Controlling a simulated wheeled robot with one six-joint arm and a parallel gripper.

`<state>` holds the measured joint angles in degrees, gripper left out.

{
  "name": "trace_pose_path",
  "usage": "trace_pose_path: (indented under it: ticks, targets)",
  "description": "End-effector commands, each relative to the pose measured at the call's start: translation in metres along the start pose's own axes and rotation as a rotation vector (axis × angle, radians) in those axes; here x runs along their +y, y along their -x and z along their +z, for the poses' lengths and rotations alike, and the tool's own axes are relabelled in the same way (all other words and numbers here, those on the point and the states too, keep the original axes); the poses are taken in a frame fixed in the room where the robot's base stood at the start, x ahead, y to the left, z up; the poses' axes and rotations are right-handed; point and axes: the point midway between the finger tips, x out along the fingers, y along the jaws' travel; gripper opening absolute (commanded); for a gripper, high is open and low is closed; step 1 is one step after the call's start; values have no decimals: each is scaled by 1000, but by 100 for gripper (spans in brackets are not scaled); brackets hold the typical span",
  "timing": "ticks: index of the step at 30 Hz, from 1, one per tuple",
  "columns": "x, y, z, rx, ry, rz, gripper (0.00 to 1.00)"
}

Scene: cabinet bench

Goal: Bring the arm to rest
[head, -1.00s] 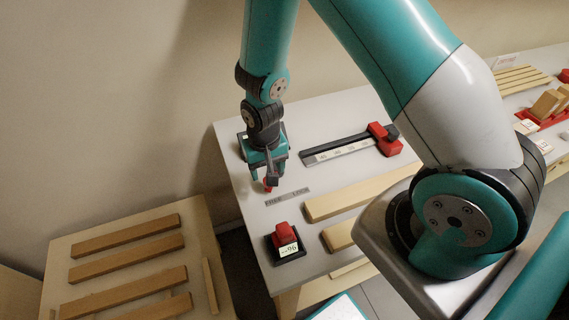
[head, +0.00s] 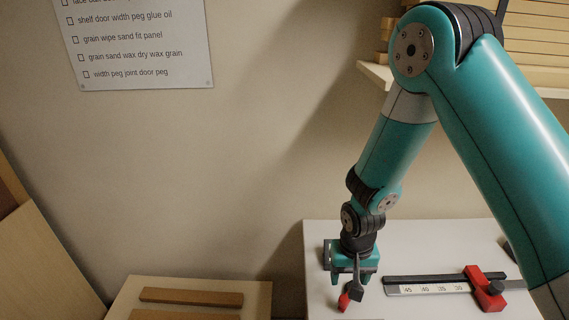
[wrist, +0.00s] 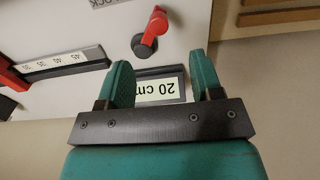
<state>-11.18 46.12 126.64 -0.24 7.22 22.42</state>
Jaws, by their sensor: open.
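My teal arm reaches down in the head view to my gripper (head: 352,288), which hangs over the left part of the grey bench (head: 400,240). The gripper also shows in the wrist view (wrist: 160,62). Its two teal fingers stand apart with nothing held. A plate marked "20 cm" (wrist: 160,91) shows beyond the gap between the fingers. A red piece with a dark round end (wrist: 152,28) lies past the fingertips. A red part also shows just below the gripper in the head view (head: 343,301).
A black rail with a number scale (head: 430,288) and a red slider (head: 484,287) lies right of my gripper. A low stand with wooden strips (head: 190,297) is at the lower left. A checklist (head: 140,45) hangs on the wall. A shelf of boards (head: 535,50) is upper right.

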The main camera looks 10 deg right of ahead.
Motion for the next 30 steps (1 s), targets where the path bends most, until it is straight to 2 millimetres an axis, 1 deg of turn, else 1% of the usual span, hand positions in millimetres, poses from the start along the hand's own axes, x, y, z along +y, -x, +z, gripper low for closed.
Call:
trace_pose_path:
  ticks: [2,4,5,8,9,11,12,16,18,21,22,25,27,30]
  targets:
    - [-6,9,1,5,20,-20,60]
    - [-14,26,4,8,57,-54,60]
    - [-19,35,7,8,79,-72,60]
    - [-33,70,25,14,177,-143,60]
    - [-38,85,35,14,224,-171,60]
    - [-44,105,53,19,298,-210,60]
    - [-46,118,66,23,351,-235,60]
    - [-49,151,112,42,528,-301,60]
    - [-48,162,136,53,614,-326,60]
    - [-44,172,163,66,712,-347,60]
    - [-43,174,169,69,736,-352,60]
    - [-42,179,183,76,787,-360,60]
    - [-41,181,188,77,804,-362,60]
    - [-41,182,189,76,809,-362,60]
